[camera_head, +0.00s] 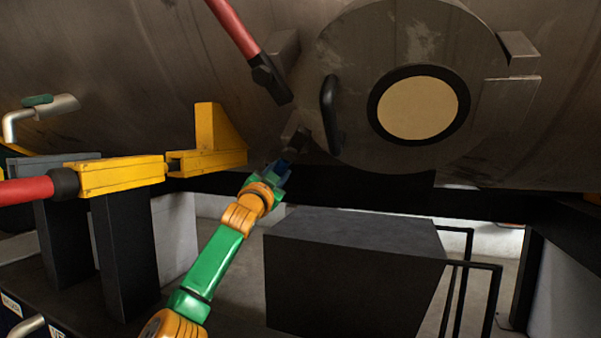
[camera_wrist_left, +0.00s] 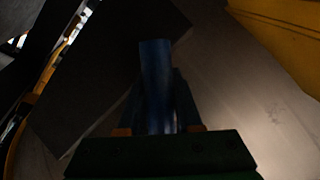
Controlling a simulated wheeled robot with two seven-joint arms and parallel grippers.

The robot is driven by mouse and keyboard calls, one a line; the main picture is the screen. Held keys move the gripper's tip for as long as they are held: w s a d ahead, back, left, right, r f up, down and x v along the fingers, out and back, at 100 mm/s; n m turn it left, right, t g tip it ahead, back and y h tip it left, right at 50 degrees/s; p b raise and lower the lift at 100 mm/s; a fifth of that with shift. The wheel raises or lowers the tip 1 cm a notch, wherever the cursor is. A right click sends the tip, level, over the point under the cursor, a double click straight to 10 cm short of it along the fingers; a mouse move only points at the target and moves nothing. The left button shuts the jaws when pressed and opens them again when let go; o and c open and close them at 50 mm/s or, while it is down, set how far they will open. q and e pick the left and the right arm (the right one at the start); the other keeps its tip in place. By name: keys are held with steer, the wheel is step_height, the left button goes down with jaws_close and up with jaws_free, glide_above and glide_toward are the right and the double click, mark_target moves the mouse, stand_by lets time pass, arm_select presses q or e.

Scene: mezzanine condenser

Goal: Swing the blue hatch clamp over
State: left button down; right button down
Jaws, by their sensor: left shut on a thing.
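The round hatch (camera_head: 420,30) with a cream disc and a black handle (camera_head: 332,115) sits on the grey metal vessel. My left gripper (camera_head: 286,166), on the green and orange arm, is below and left of this handle, close to the vessel. In the left wrist view a dark blue bar (camera_wrist_left: 155,75), which looks like the blue clamp, runs between its fingers, and the gripper is shut on it. In the head view the clamp is mostly hidden by the gripper, beside a dark block on the vessel. My right gripper is not in view.
A red bar with a black end (camera_head: 235,28) hangs above the left gripper. A yellow clamp (camera_head: 120,175) with a red handle (camera_head: 25,190) is at the left. A dark box (camera_head: 350,280) stands below right of the gripper. Black rails (camera_head: 495,300) are at the lower right.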

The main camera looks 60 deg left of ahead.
arm_select(q)
steer(key=shift+w+d+f+n+t+h, duration=0.25)
steer(key=shift+w+d+f+t+h, duration=0.1)
steer(key=shift+w+d+h, duration=0.25)
steer(key=shift+w+d+f+n+t+h, duration=0.2)
steer(key=shift+w+d+n+t+h, duration=0.15)
steer(key=shift+w, duration=0.35)
steer(key=shift+w+d+f+n+t+h, duration=0.2)
steer(key=shift+w+d+f+t+h, duration=0.1)
steer(key=shift+w+d+h, duration=0.25)
steer(key=shift+w+a, duration=0.1)
steer(key=c, duration=0.7)
jaws_free()
steer(key=shift+o, duration=0.5)
